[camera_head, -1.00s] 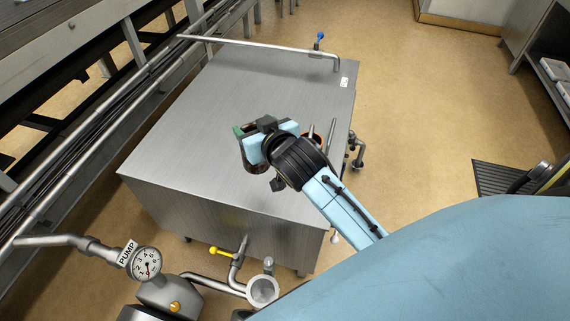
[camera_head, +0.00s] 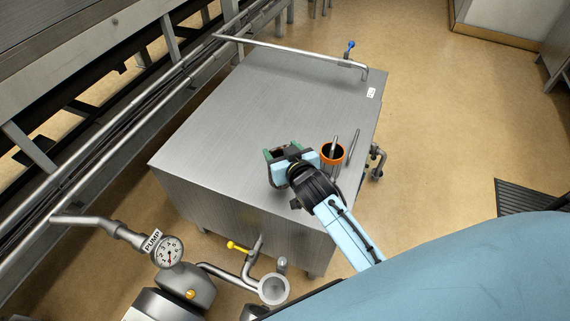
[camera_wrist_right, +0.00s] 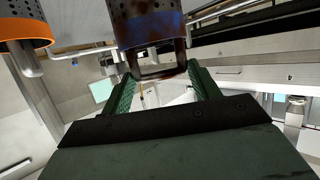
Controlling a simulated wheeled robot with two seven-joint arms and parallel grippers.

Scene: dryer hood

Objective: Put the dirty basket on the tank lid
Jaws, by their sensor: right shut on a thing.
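The dirty basket (camera_wrist_right: 150,28) hangs in my right gripper in the right wrist view. It is a dark, stained, perforated cylinder with a blue rim band and a brown-stained handle loop. The green fingers of my right gripper (camera_wrist_right: 160,78) are shut on that loop. In the head view, my right gripper (camera_head: 281,152) is over the front right part of the steel tank lid (camera_head: 240,120) and hides most of the basket. I cannot tell whether the basket touches the lid. My left gripper is not in view.
An orange-rimmed basket (camera_head: 332,153) stands just right of my gripper, and it shows in the wrist view (camera_wrist_right: 25,28). A pipe (camera_head: 290,51) with a blue-handled valve runs along the lid's back. The lid's left and middle are bare. A pump gauge (camera_head: 168,251) is at front left.

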